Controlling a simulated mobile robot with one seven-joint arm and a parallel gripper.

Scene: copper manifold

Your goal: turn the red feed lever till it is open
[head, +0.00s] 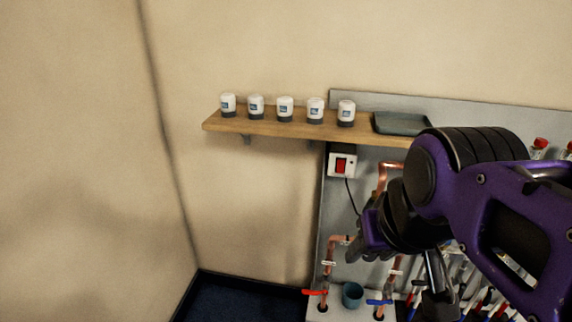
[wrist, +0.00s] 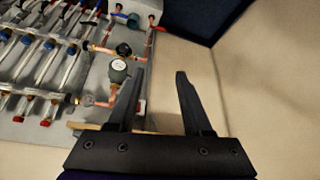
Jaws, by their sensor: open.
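The red feed lever (head: 313,292) is low on the left copper pipe (head: 328,268) in the head view. It sticks out to the left, roughly crosswise to the upright pipe. In the wrist view a small red part (wrist: 155,25), which looks like the same lever, is at the top, beyond the fingers. My gripper (wrist: 160,72) is open, with nothing between its two dark fingers. It is apart from the lever, above it and to its right in the head view. My arm hides much of the pipework there.
A blue lever (head: 379,302) is on the neighbouring pipe, with a teal cup (head: 352,294) between the two pipes. A wooden shelf (head: 270,126) with several white jars is above. A switch box (head: 342,164) is on the grey panel. Left of the panel is bare wall.

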